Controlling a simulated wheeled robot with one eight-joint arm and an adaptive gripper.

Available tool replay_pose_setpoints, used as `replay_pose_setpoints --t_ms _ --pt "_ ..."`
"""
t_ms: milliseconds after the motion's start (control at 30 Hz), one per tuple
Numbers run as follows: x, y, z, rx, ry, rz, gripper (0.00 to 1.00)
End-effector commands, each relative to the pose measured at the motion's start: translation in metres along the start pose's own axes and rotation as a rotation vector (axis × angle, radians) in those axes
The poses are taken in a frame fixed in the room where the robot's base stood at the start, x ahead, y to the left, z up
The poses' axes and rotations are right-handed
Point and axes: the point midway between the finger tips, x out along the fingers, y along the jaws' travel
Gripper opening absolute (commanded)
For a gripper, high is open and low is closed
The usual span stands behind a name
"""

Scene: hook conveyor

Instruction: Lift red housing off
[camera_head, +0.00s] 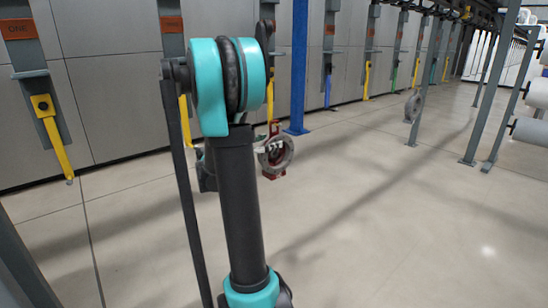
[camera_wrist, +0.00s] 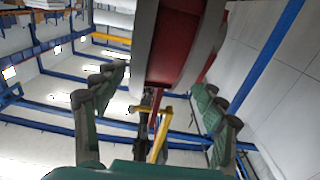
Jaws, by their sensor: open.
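The red housing (camera_head: 275,174) with a grey ring-shaped face hangs from a yellow hook (camera_head: 273,127) in the head view, right behind my arm. In the wrist view the red housing (camera_wrist: 178,45) fills the top middle, with grey rims, and is cut off by the frame edge. My gripper (camera_wrist: 160,88) is open there, one finger on each side of the housing's line. No finger clearly touches it. A yellow hook (camera_wrist: 160,135) shows below the housing. In the head view my arm hides part of the gripper beside the housing.
A row of carriers with yellow hooks (camera_head: 56,140) lines the grey wall. A blue post (camera_head: 299,70) stands behind the housing. A grey round part (camera_head: 412,107) hangs farther right, near grey posts (camera_head: 482,100). The floor at front right is clear.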

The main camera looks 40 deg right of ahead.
Motion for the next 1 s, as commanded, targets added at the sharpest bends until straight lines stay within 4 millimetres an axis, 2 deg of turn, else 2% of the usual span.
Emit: replay_pose_setpoints --t_ms 100,200,500,1000 --pt "0.018 0.001 0.0 0.0 0.0 0.004 0.71" --pt "0.027 0.0 0.0 0.0 0.0 0.001 0.71" --pt "0.03 0.0 0.0 0.0 0.0 0.0 0.69" --pt "0.03 0.0 0.0 0.0 0.0 0.0 0.07"
